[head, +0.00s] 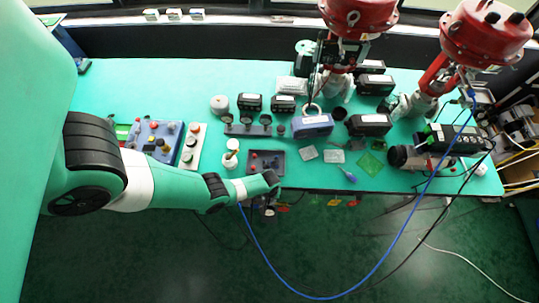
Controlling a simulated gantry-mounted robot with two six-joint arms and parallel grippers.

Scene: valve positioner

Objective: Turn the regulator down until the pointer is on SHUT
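My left arm reaches in from the left, and its wrist end lies over the front edge of the green bench. My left gripper (268,208) is small and dark below the wrist, and its finger opening cannot be made out. My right gripper is not in view. A dark gauge assembly (248,128) with several round dials stands mid-bench. A dark plate with small knobs (266,157) lies just behind my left wrist. I cannot tell which of these is the regulator. No pointer or SHUT mark is legible at this size.
Two red valve actuators (358,17) stand at the back right. A blue-grey control box (158,138) and a button panel (192,147) sit at left. Several black boxes crowd the middle. A blue cable (372,270) loops down in front of the bench. Bare bench top (150,80) shows at back left.

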